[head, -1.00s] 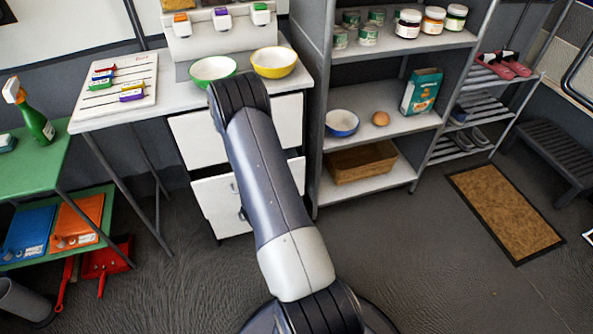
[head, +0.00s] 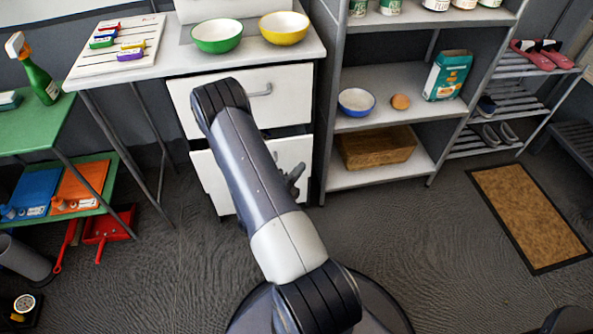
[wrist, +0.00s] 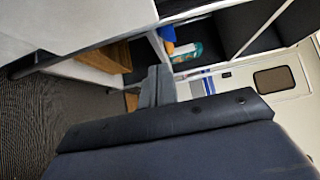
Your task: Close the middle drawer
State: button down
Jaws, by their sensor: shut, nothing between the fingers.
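The white drawer unit stands under the countertop in the head view. Its upper drawer front (head: 285,103) has a bar handle and lies just below the counter. A lower white drawer front (head: 212,180) is below it, with a dark gap between them; my arm covers much of both. I cannot tell how far either drawer stands out, or which is the middle one. My gripper (head: 294,179) is shut and empty, in front of the right part of the lower drawer front; contact is not clear. Its grey fingers also show in the wrist view (wrist: 156,86).
A green bowl (head: 217,36) and a yellow bowl (head: 284,28) stand on the counter (head: 180,62). A green table (head: 35,125) is at the left. The floor in front is free.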

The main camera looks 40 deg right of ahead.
aim_at(300, 140)
jog(key=shift+w+d+b, duration=0.35)
jog(key=shift+w+d, duration=0.5)
jog(key=shift+d, duration=0.65)
jog(key=shift+w+d+b, duration=0.35)
jog(key=shift+w+d, duration=0.55)
jog(key=shift+d, duration=0.65)
jog(key=shift+w+d+b, duration=0.35)
jog(key=shift+w+d, duration=0.5)
jog(key=shift+d, duration=0.65)
jog(key=w+d, duration=0.2)
jog(key=w, duration=0.1)
jog(key=shift+w+f+b, duration=0.1)
jog(key=shift+w+b, duration=0.05)
jog(key=shift+b, duration=0.15)
jog(key=shift+w+d, duration=0.2)
jog(key=shift+w, duration=0.1)
jog(key=shift+w+r, duration=0.15)
jog(key=shift+r, duration=0.1)
